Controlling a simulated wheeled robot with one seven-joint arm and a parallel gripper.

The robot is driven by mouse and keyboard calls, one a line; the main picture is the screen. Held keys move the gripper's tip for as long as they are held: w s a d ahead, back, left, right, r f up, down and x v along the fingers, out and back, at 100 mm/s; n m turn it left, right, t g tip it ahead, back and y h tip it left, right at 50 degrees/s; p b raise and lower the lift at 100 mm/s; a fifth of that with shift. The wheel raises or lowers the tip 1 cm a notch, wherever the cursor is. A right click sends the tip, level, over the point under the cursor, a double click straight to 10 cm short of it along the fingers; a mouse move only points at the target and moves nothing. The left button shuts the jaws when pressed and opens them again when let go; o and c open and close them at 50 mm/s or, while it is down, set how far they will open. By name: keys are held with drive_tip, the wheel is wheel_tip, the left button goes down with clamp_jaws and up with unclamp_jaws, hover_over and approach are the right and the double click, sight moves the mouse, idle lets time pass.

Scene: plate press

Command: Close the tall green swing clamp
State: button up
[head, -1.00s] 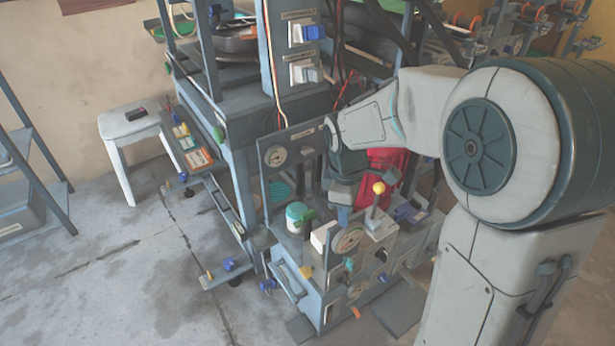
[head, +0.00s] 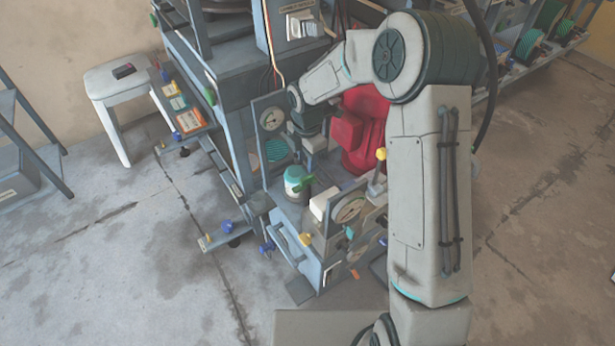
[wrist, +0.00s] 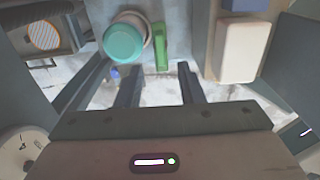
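A green lever-like part (head: 303,187), which may be the tall green swing clamp, stands beside a white jar with a teal cap (head: 294,173) on the press bench. In the wrist view the green part (wrist: 161,45) shows as a narrow upright strip, just right of the round teal cap (wrist: 123,42). My gripper (wrist: 158,80) is open and empty; its two dark fingers are apart, with the green part beyond the gap and not touched. In the head view my gripper (head: 314,143) hangs above and behind the jar, its fingertips unclear. Whether the clamp is open is unclear.
A red machine body (head: 364,130) stands right of my gripper. A dial gauge (head: 270,119) is left of it, and another gauge (head: 350,210) is in front. A white block (head: 322,204) sits near the jar. Blue and yellow knobs stick out at lower left.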

sight(307, 177)
wheel_tip(307, 177, down, 7)
drive_tip(key=shift+b, duration=0.8)
clamp_jaws()
